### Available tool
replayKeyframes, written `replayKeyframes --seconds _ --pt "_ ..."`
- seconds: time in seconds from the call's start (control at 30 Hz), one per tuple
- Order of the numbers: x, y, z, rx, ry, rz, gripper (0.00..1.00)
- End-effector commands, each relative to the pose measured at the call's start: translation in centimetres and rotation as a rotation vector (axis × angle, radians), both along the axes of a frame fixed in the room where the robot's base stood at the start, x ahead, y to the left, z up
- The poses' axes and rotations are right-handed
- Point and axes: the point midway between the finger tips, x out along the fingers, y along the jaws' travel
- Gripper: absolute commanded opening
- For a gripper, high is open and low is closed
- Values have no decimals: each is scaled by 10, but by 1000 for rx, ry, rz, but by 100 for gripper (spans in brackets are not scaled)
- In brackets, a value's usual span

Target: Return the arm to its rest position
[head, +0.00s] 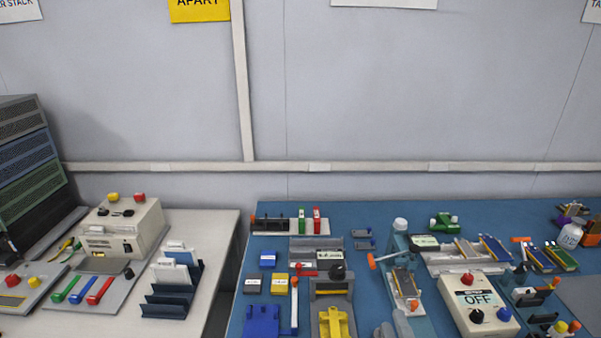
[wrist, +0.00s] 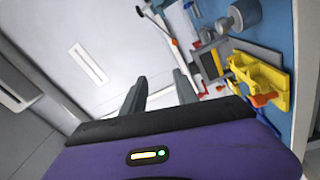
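My gripper (wrist: 160,95) shows only in the wrist view, as two dark fingers standing apart beyond its purple and black body. Nothing shows between the fingers, so it is open and empty. Past them the view is of a pale surface on the left and the blue bench edge with tools on the right. My arm and gripper are not visible in the head view.
A blue bench (head: 265,218) on the right is crowded with fixtures, a yellow holder (head: 335,322) and a control box (head: 477,303) reading OFF. A white table (head: 215,240) on the left bears a beige machine (head: 120,230) and a dark card rack (head: 168,305). A gap separates them.

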Motion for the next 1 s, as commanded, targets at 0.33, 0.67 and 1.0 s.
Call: replayKeyframes --seconds 0.33,0.67,1.0 --pt "-90 -1 6 500 14 49 36" --pt "-219 -8 17 1028 100 37 36" --pt "-323 -15 35 1273 228 -70 36"
